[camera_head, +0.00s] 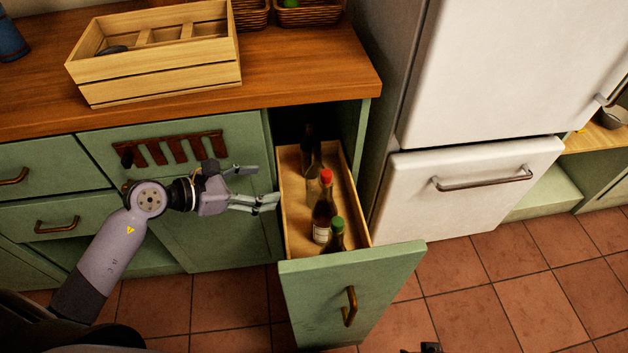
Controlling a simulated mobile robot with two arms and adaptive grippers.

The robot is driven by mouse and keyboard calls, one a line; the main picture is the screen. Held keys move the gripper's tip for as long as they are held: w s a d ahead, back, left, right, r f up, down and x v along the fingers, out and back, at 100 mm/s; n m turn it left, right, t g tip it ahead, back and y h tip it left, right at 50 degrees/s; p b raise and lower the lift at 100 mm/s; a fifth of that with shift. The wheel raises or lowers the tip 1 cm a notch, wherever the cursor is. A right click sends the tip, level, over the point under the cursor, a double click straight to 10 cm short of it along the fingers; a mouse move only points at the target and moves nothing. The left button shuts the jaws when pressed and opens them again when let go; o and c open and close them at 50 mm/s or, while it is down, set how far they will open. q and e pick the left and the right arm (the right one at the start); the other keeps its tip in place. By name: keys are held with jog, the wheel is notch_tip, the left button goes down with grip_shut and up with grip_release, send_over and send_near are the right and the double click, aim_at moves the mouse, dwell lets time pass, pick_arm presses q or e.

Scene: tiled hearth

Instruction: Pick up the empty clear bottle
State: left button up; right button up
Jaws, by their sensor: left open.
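The pulled-out drawer (284,225) holds several bottles standing in a row. A dark bottle (308,148) is at the back, a red-capped bottle (322,213) is in the middle, and a green-capped bottle (336,238) is nearest the drawer front. A faint, see-through shape, possibly the clear bottle (313,188), shows just behind the red-capped one and is partly hidden by it. My left gripper (264,185) is open and empty, its fingers pointing right at the drawer's left side, apart from the bottles. Only a small dark part, perhaps of my right gripper, shows at the bottom edge.
The green drawer front (352,290) juts out over the tiled floor (490,300). A wooden counter (300,70) with a slatted wooden crate (160,70) is above. A white fridge (470,190) stands to the right of the drawer. The floor in front of it is clear.

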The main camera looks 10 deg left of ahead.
aim_at(310, 174)
pick_arm(q)
jog(key=x, duration=1)
jog(key=shift+w+d+b, duration=0.25)
jog(key=shift+d+b, duration=0.05)
jog(key=shift+b, duration=0.1)
jog(key=x, duration=0.4)
jog(key=shift+w+d+r+b, duration=0.2)
jog(key=shift+w+b, duration=0.2)
jog(key=shift+w, duration=0.15)
jog(key=shift+w+d+f, duration=0.15)
pick_arm(e)
jog(key=r, duration=0.2)
jog(key=w+r, duration=0.1)
jog(key=r, duration=0.2)
jog(key=shift+r, duration=0.2)
pick_arm(q)
jog(key=shift+c, duration=0.2)
jog(key=c, duration=1.4)
jog(key=shift+r, duration=0.2)
